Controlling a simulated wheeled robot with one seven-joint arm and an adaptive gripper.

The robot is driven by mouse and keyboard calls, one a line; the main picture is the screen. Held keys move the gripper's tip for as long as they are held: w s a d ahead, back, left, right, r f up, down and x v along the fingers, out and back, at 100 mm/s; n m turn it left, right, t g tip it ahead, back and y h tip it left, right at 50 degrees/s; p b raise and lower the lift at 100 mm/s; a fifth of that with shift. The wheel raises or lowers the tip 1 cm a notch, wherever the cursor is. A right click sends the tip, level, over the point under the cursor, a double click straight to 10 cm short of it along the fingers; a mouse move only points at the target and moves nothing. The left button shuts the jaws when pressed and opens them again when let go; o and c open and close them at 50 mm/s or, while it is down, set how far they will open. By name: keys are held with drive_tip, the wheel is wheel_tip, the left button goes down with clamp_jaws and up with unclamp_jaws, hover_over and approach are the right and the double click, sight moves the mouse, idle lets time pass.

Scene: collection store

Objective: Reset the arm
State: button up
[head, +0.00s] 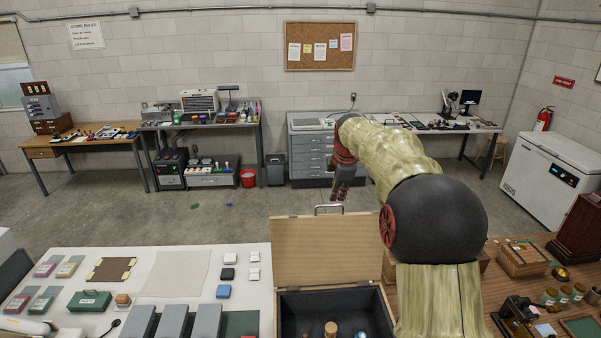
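My arm (410,165) rises from the bottom of the head view at the right of centre, bends at a large dark joint and reaches away to the left. Its sleeve is pale yellow-green, with dark red parts at the joint and wrist. My gripper (340,188) hangs downward from the wrist, seen above and beyond the raised lid of a wooden box. It is small and dark in this view. I cannot make out a gap between its fingers or anything held in them.
The open wooden box (300,313) has its lid (326,250) raised, with small items inside. A white table (130,262) with boxes and cards stands left, and a wooden table (478,270) with jars stands right. Open floor (235,215) lies beyond, before the benches.

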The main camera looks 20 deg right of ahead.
drive_tip(key=s+a+f+m+b, duration=0.4)
drive_tip(key=s+a+f+b, duration=0.4)
drive_tip(key=s, duration=0.6)
drive_tip(key=s+a+f+m+y+b, duration=0.1)
drive_tip(key=s+a+f+m+b, duration=0.4)
drive_tip(key=s+a+f+b, duration=0.3)
drive_tip(key=s+a+f+m+b, duration=0.5)
drive_tip(key=s+f+b, duration=0.9)
drive_tip(key=s, duration=0.6)
drive_tip(key=a, duration=0.2)
drive_tip(key=shift+a+f+t+y, duration=0.3)
drive_tip(key=shift+a+f+t, duration=0.1)
